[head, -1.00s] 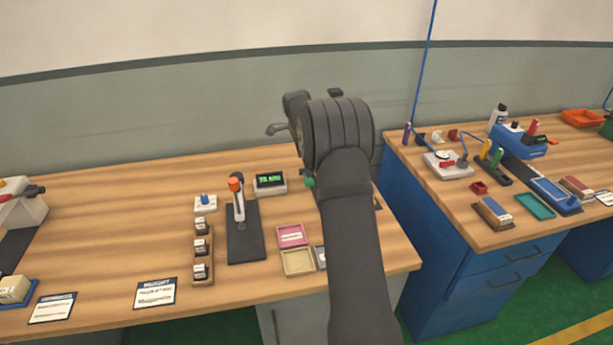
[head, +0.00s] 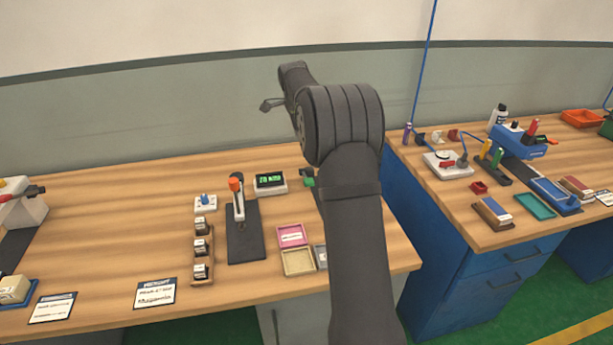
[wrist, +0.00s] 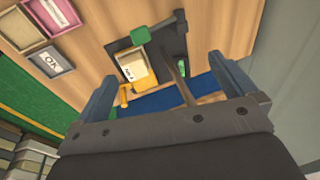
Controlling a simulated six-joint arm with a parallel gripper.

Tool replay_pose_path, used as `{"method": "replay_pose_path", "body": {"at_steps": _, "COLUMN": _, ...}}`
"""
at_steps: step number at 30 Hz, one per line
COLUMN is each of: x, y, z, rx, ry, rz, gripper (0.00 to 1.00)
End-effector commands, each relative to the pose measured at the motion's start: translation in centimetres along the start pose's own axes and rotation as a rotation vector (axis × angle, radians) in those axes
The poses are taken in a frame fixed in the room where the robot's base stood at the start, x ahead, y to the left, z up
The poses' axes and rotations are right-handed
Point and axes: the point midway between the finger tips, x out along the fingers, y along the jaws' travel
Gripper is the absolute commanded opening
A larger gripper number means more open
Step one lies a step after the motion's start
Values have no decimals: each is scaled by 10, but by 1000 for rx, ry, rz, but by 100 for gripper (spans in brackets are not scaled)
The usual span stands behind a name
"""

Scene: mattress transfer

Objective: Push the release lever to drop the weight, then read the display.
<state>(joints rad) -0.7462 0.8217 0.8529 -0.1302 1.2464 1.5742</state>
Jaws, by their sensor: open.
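A small display box (head: 270,181) with green digits stands on the bench in the head view; the digits are too blurred to read surely. My arm hides most of the fixture beside it; only a green part (head: 308,178) shows. In the wrist view, a dark fixture has a green block (wrist: 140,35), a pale labelled block (wrist: 131,68) in a yellow-orange frame, and a thin rod. Which part is the release lever I cannot tell. My gripper (wrist: 163,75) is open and empty, with the fixture ahead between its fingers.
A black stand with an orange-topped handle (head: 236,184) is left of the fixture. Pink (head: 292,225) and tan trays lie in front, with a grey tray beside them. A rack of small blocks (head: 201,246) stands further left. The bench's left middle is clear.

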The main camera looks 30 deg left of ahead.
Motion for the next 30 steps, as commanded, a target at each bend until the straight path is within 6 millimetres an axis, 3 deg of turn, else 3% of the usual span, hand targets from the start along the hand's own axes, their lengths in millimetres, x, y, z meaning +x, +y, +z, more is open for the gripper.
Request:
{"method": "replay_pose_path", "body": {"at_steps": 4, "x": -10, "y": 0, "z": 0, "rx": 0, "ry": 0, "rz": 1, "gripper": 100}}
{"method": "replay_pose_path", "body": {"at_steps": 12, "x": -12, "y": 0, "z": 0, "rx": 0, "ry": 0, "rz": 2, "gripper": 100}}
{"method": "replay_pose_path", "body": {"at_steps": 22, "x": -11, "y": 1, "z": 0, "rx": -14, "ry": -3, "rz": -2, "gripper": 35}}
{"method": "replay_pose_path", "body": {"at_steps": 27, "x": -8, "y": 4, "z": 0, "rx": -128, "ry": -22, "rz": -32, "gripper": 2}}
{"method": "replay_pose_path", "body": {"at_steps": 30, "x": -6, "y": 8, "z": 0, "rx": -254, "ry": -36, "rz": -69, "gripper": 0}}
